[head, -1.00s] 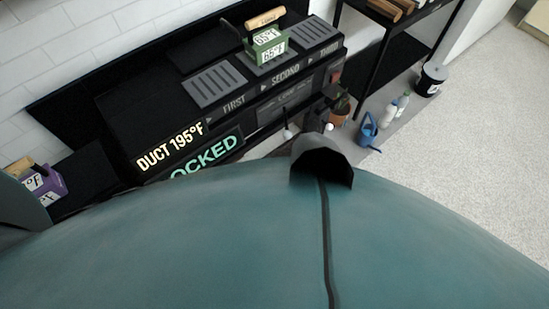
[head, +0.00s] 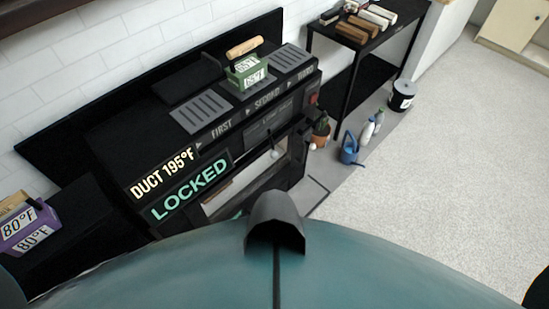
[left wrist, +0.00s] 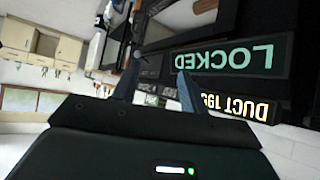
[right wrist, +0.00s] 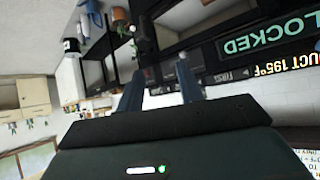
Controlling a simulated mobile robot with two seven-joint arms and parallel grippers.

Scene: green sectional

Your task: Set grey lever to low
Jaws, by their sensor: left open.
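A dark appliance (head: 215,150) stands against the tiled wall, with signs reading "DUCT 195°F" and "LOCKED". A small lever with a pale grey knob (head: 273,154) sticks out from its front, right of the "LOCKED" sign (head: 190,190). I cannot read a low mark beside it. My left gripper (left wrist: 157,84) is open and empty, facing the appliance front with the "LOCKED" sign (left wrist: 235,58) at its right. My right gripper (right wrist: 160,77) is also open and empty, pointing toward the appliance. Neither gripper shows in the head view; neither visibly touches the lever.
A green block with a wooden handle (head: 246,72) sits on the appliance top. A purple "80°F" block (head: 30,232) is at the left. A black rack (head: 365,75), blue watering can (head: 349,148) and potted plant (head: 320,134) stand right. The pale floor (head: 440,170) is clear.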

